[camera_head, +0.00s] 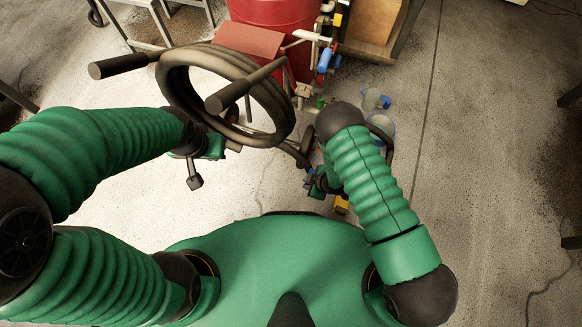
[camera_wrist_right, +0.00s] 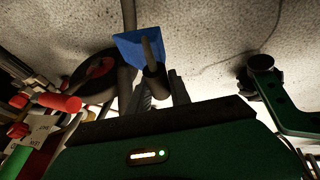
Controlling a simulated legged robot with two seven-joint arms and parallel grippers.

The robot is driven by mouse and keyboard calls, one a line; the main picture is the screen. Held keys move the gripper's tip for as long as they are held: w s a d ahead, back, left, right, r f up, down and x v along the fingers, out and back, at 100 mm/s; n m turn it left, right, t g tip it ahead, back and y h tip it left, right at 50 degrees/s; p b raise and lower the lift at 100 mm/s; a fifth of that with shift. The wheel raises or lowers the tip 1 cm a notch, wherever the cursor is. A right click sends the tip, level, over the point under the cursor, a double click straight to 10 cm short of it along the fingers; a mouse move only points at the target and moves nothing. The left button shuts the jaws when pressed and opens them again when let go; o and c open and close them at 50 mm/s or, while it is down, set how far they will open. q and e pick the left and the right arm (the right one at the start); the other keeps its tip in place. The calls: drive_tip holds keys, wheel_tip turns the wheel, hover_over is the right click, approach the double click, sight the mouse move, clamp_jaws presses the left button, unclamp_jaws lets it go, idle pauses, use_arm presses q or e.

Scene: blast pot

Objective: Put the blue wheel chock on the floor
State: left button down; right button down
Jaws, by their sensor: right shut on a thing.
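The blue wheel chock (camera_wrist_right: 138,48) shows in the right wrist view as a blue wedge shape just beyond my right fingertips. My right gripper (camera_wrist_right: 160,78) is shut on it, with a dark round bar beside the fingers; the exact contact is partly hidden. In the head view my right gripper (camera_head: 318,183) points down in front of my body, mostly hidden by its own forearm. The chock is not clearly visible there.
A thick dark hose coil (camera_head: 225,95) with two handle bars stands ahead. Behind it is a red pot (camera_head: 275,15) with piping and a blue valve handle (camera_head: 325,60). A wheel (camera_wrist_right: 95,75) is close to the chock. The concrete floor (camera_head: 490,170) on the right is largely clear.

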drive_tip(key=f+b, duration=0.2)
drive_tip(key=f, duration=0.2)
drive_tip(key=f+b, duration=0.1)
drive_tip(key=f, duration=0.3)
drive_tip(key=f+b, duration=0.2)
drive_tip(key=f, duration=0.2)
drive_tip(key=shift+a+b, duration=0.35)
drive_tip(key=shift+a, duration=0.05)
drive_tip(key=w+a+b, duration=0.4)
drive_tip(key=w+a, duration=0.1)
drive_tip(key=a, duration=0.1)
drive_tip(key=shift+w+r, duration=0.15)
drive_tip(key=shift+w, duration=0.25)
drive_tip(key=shift+s+d+f+b, duration=0.15)
drive_tip(key=shift+d+f+b, duration=0.05)
drive_tip(key=shift+f+b, duration=0.25)
drive_tip(key=shift+r, duration=0.15)
drive_tip(key=shift+f, duration=0.2)
drive_tip(key=c, duration=1.2)
unclamp_jaws()
